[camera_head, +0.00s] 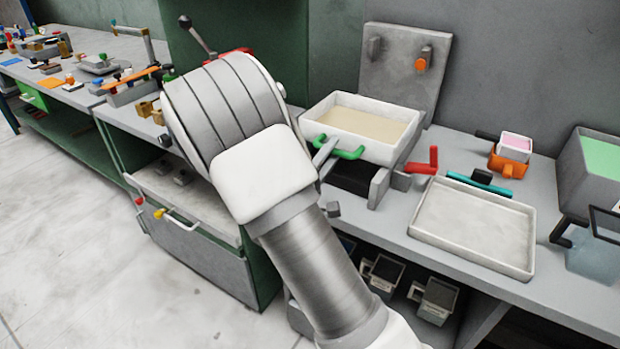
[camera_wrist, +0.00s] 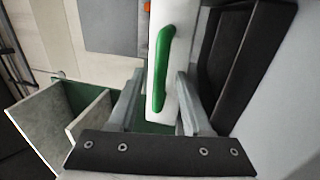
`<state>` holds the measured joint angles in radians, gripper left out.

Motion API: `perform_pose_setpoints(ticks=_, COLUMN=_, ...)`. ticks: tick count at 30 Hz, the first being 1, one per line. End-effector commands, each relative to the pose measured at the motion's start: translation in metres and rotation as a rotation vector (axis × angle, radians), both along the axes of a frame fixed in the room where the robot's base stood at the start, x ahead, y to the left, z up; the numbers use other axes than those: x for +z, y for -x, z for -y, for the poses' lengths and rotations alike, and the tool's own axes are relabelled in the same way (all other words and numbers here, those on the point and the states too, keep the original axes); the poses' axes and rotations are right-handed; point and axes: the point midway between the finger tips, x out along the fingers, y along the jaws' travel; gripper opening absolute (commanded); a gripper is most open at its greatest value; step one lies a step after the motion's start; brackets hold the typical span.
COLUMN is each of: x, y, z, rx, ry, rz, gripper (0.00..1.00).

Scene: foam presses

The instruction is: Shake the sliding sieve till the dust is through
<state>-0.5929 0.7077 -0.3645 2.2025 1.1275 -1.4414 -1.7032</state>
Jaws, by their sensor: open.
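The sieve (camera_head: 397,151) is a white open box with a beige layer inside. In the wrist view, the handle (camera_wrist: 161,70) appears between the two fingers of my open gripper (camera_wrist: 160,88). I cannot tell whether either finger touches it. In the head view, my arm hides most of the gripper. How much dust is left in the sieve cannot be told.
A red handle (camera_head: 422,163) stands right of the frame. A shallow white tray (camera_head: 470,258) lies right of it, with a teal-handled tool (camera_head: 480,181) behind. A grey panel (camera_head: 404,75) with knobs rises behind the sieve. A clear container (camera_head: 593,255) stands far right.

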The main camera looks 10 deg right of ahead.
Motion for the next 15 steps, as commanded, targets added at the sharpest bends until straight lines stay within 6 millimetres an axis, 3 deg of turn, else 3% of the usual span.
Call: perform_pose_setpoints(ticks=15, x=-0.023, y=0.083, z=-0.085, rx=0.007, ry=0.002, rz=-0.004, gripper=0.49)
